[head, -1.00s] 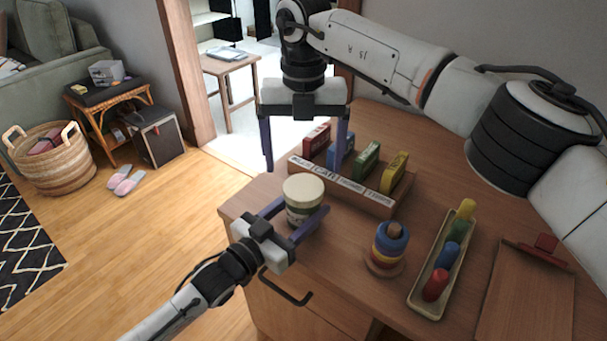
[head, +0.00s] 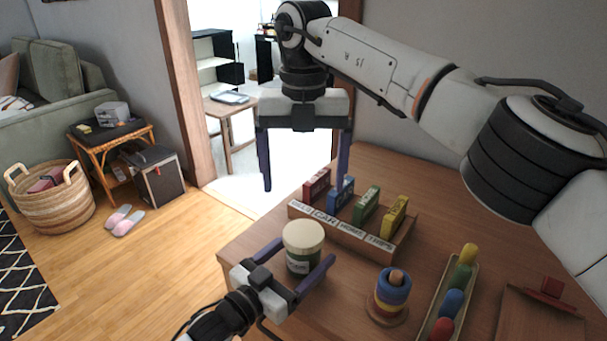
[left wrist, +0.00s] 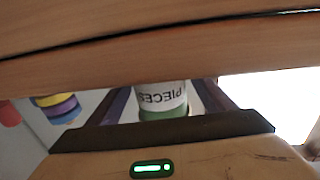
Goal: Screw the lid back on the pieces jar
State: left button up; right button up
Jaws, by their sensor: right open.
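A wooden board (head: 535,318) lies farther right. The cabinet top is clear between the jar and stacker.

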pick_arm(q)
jog(key=shift+s+a, duration=0.1)
jog(key=v, duration=1)
jog(key=shift+p, duration=0.4)
